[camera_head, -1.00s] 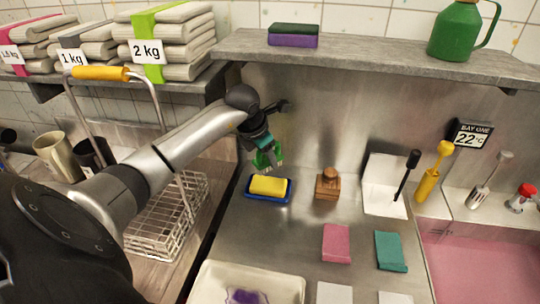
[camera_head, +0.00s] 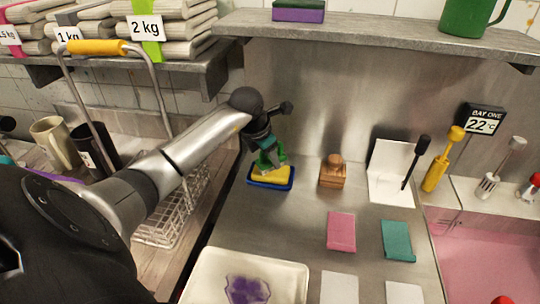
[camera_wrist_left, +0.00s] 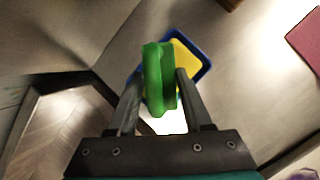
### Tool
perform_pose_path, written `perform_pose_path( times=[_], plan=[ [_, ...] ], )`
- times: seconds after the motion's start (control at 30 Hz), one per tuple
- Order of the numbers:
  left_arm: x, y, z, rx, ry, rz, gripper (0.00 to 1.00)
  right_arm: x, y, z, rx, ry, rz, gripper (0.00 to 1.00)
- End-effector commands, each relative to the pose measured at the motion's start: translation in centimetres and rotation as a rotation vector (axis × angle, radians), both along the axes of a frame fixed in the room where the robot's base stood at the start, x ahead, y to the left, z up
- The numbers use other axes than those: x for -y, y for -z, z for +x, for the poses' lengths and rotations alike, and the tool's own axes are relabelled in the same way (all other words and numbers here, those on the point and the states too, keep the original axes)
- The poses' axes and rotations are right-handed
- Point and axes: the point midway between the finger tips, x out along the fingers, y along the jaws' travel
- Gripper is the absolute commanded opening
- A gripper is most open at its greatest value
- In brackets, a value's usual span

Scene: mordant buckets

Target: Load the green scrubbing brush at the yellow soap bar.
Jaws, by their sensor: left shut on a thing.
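The yellow soap bar (camera_head: 283,174) lies in a blue dish (camera_head: 256,185) on the steel counter. It also shows in the left wrist view (camera_wrist_left: 184,66), partly hidden behind the brush. My left gripper (camera_head: 270,163) is shut on the green scrubbing brush (camera_wrist_left: 158,78). In the head view the brush (camera_head: 265,158) is right at the top of the soap, mostly covered by the fingers. I cannot tell for sure whether its underside touches the soap. My right gripper is not in view.
A wooden block with a knob (camera_head: 333,172) stands right of the dish. Pink (camera_head: 341,231) and teal (camera_head: 397,240) pads lie nearer, and a white tray (camera_head: 290,268) with a purple patch is at the front. A wire basket (camera_head: 160,228) is below my left arm.

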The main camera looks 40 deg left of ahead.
Motion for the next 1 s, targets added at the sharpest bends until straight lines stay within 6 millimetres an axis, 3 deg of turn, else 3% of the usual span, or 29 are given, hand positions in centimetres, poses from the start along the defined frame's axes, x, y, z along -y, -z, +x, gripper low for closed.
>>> perform_pose_path(
  times=[1.0],
  plan=[
    [-0.02,0.88,0.01,0.0,0.0,0.001,0.06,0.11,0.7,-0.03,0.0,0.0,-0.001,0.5]
  ],
)
